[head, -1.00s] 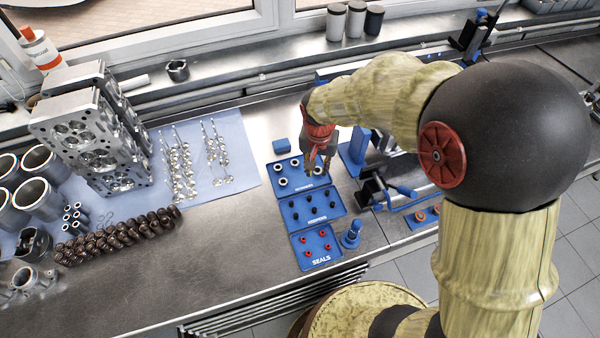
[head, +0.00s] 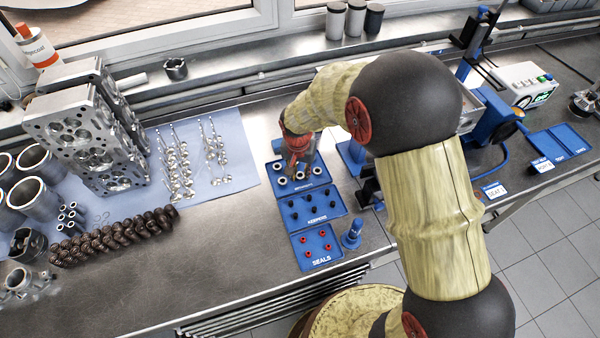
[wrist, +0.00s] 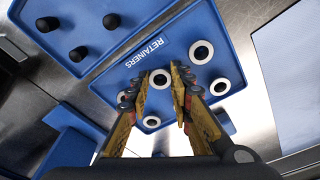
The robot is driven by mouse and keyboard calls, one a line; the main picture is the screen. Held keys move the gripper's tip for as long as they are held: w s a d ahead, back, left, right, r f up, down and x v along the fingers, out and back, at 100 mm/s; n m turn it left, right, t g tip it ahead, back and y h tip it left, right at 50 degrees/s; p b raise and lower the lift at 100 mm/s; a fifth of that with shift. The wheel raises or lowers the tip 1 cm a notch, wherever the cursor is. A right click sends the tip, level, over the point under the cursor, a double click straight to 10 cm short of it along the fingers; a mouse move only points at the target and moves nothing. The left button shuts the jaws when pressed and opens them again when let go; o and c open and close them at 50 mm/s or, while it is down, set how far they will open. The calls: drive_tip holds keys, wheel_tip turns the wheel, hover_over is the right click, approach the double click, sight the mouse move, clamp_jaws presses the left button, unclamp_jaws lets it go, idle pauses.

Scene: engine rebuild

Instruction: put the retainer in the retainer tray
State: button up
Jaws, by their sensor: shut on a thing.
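The retainer tray (head: 325,181) is the top blue tray in the column of three; it fills much of the wrist view (wrist: 180,27), with its RETAINERS label readable. My gripper (head: 298,174) is over this tray, pointing down. In the wrist view my gripper (wrist: 161,86) has its fingers on either side of a pale ring-shaped retainer (wrist: 160,78) and is shut on it, near the label. I cannot tell whether the held retainer touches the tray floor. Other retainers (wrist: 201,52) lie in the tray, to the right (wrist: 220,86) and close by the fingers (wrist: 152,122).
Below are a blue tray with black pieces (head: 313,207) and the SEALS tray (head: 316,246) with red rings. A blue post (head: 352,235) stands to their right. Valves (head: 180,170), springs (head: 115,235) and cylinder heads (head: 90,135) are at left.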

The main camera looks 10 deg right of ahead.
drive_tip(key=shift+f, duration=0.15)
drive_tip(key=o, duration=0.5)
drive_tip(key=shift+o, duration=0.2)
